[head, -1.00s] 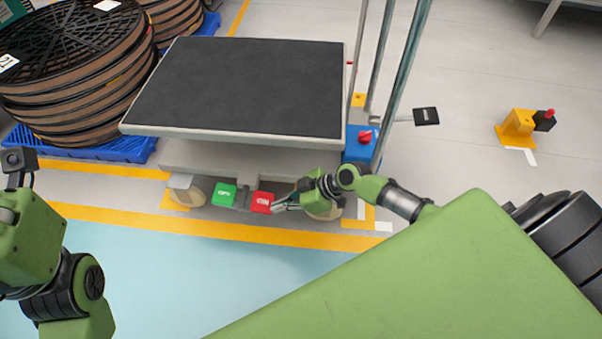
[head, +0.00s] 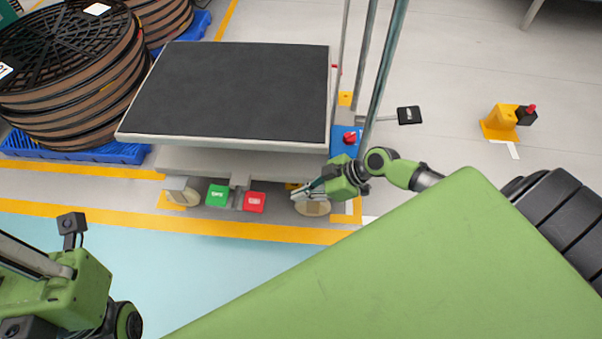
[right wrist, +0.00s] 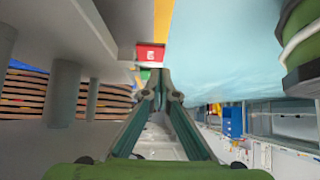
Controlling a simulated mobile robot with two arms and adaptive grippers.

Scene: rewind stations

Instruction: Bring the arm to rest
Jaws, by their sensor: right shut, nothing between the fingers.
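My right gripper (head: 300,192) is shut and empty. It is low beside the cart's lower front, just right of the red pedal (head: 254,202) and apart from it, over a pale wheel. In the right wrist view the closed fingertips (right wrist: 160,82) meet below the red pedal (right wrist: 150,53) in the picture. The green pedal (head: 217,195) is left of the red one. My left gripper (head: 35,257) is partly in view at the lower left, cut by the edge. Its fingertips are hidden.
A cart with a dark flat top (head: 235,90) stands above the pedals, with upright metal posts (head: 383,75) at its right. Cable reels (head: 62,80) sit on a blue pallet (head: 130,153) at left. Blue floor (head: 190,270) in front is clear.

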